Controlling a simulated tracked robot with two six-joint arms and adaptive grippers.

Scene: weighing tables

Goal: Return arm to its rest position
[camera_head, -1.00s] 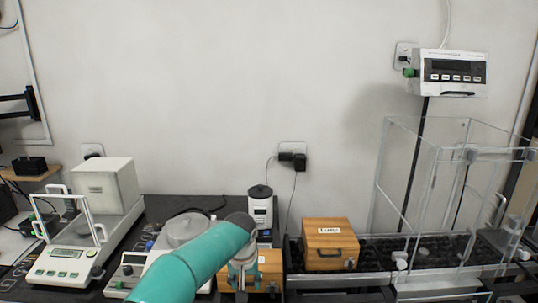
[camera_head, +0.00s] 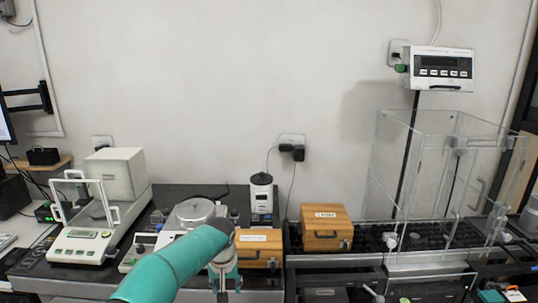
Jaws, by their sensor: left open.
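My left arm is teal and comes in from the bottom left. Its gripper (camera_head: 224,284) points down at the bottom middle, in front of the table edge and the nearer wooden box (camera_head: 260,250). The gripper is open, with nothing seen between its fingers. Its wrist covers part of that box. My right gripper does not show.
The dark table holds a balance with a glass-framed front (camera_head: 88,235), a balance with a round pan (camera_head: 195,211) and a white canister (camera_head: 261,195). Another wooden box (camera_head: 326,230) stands near a clear enclosure (camera_head: 425,165). A display unit (camera_head: 441,68) is above.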

